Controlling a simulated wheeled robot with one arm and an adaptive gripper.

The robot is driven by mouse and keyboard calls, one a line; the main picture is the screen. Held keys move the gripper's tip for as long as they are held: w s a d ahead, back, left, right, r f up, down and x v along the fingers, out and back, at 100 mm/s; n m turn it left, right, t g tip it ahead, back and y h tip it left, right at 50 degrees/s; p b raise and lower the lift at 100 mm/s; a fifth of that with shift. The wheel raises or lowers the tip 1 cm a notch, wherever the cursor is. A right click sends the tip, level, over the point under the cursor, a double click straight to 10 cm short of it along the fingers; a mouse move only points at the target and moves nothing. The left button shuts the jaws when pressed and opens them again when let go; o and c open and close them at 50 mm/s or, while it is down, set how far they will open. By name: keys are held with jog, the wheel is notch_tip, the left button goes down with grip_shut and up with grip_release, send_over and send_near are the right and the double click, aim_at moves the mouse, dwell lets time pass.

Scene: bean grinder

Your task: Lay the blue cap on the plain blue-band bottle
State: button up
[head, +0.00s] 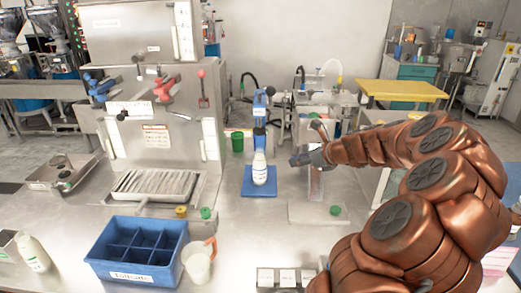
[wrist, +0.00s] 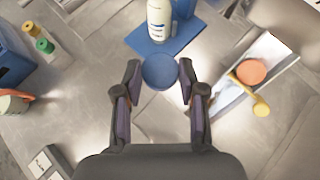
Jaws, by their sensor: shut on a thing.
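My gripper (wrist: 158,78) is shut on a round blue cap (wrist: 160,72), held flat between its fingertips. In the head view my gripper (head: 297,160) is to the right of a white bottle (head: 259,168), and the cap cannot be made out there. This bottle stands upright on a blue mat (head: 249,186). In the wrist view the bottle (wrist: 158,25) shows a blue band and stands just beyond the cap, apart from it. Its top is cut off by the picture edge.
A blue press stand (head: 260,112) rises behind the bottle. A metal grinder machine (head: 150,60) is at left.

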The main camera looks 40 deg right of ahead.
jog(key=w+a+p, duration=0.1)
jog(key=w, duration=0.5)
jog(key=w+p, duration=0.2)
jog(key=w, duration=0.3)
jog(key=w+a+p, duration=0.1)
jog(key=w, duration=0.5)
jog(key=shift+w+a+f+p, duration=0.35)
jog(key=shift+p, duration=0.05)
jog(key=shift+s+f, duration=0.1)
jog(key=shift+f, duration=0.35)
jog(key=shift+f, duration=0.55)
jog(key=o, duration=0.7)
jog(key=shift+c, duration=0.2)
jog(key=shift+s+d+r, duration=0.1)
jog(key=shift+r, duration=0.55)
jog(key=b+v, duration=0.2)
jog(key=v, duration=0.9)
jog(key=shift+s+r+b, duration=0.2)
jog(key=shift+s+b, duration=0.1)
jog(key=shift+s, duration=0.05)
